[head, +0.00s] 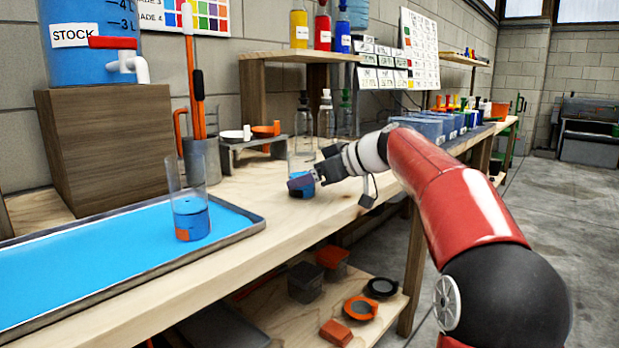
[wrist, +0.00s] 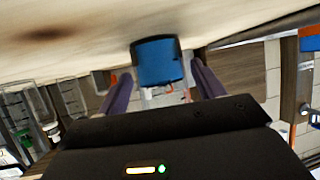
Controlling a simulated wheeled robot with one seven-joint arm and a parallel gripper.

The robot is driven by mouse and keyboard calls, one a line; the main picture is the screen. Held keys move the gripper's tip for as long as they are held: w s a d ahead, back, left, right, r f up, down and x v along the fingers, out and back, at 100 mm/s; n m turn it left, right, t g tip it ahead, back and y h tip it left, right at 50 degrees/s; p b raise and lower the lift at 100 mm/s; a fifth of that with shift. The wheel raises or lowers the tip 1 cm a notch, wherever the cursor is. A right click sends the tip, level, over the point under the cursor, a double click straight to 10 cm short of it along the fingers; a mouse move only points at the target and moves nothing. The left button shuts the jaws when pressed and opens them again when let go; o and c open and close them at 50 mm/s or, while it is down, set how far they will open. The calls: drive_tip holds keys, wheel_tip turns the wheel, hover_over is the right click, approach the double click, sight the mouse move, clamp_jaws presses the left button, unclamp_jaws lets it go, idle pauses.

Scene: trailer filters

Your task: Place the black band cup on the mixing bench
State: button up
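A clear cup (head: 303,162) with blue contents stands on the wooden bench (head: 330,212), right at my gripper (head: 303,185). In the wrist view, the blue part of this cup (wrist: 157,62) shows a dark edge and lies between and just beyond the two purple fingers. Small gaps show between the fingers and the cup, so my gripper is open. Part of the cup is hidden by my gripper in the head view. Another clear cup (head: 188,208) with blue contents and an orange mark stands upright in the blue tray (head: 120,262).
Glass bottles (head: 304,128) stand just behind my gripper. A small grey rack (head: 256,143) with a white and an orange cap and a grey jug (head: 202,160) stand to the left. Blue bins (head: 425,128) line the far bench. The bench's front strip is clear.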

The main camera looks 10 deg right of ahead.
drive_tip(key=shift+o, duration=0.3)
drive_tip(key=shift+r, duration=0.1)
drive_tip(key=shift+s+d+r, duration=0.1)
drive_tip(key=shift+r, duration=0.05)
drive_tip(key=v, duration=1.1)
drive_tip(key=shift+s+d, duration=0.25)
drive_tip(key=shift+r, duration=0.1)
drive_tip(key=s+a+f+m+g+h+p, duration=0.25)
drive_tip(key=s+a+f, duration=0.2)
drive_tip(key=a, duration=0.25)
drive_tip(key=s+f+m+h+p, duration=0.1)
drive_tip(key=s+f+m+h, duration=0.2)
drive_tip(key=s+f, duration=0.6)
drive_tip(key=s+a+f+m+h+p, duration=0.1)
drive_tip(key=s+f+m+h, duration=0.3)
drive_tip(key=s+f, duration=0.5)
drive_tip(key=s+p, duration=0.1)
drive_tip(key=s, duration=0.5)
drive_tip(key=shift+s+a+g, duration=0.25)
drive_tip(key=shift+a+g, duration=0.05)
drive_tip(key=shift+g, duration=0.05)
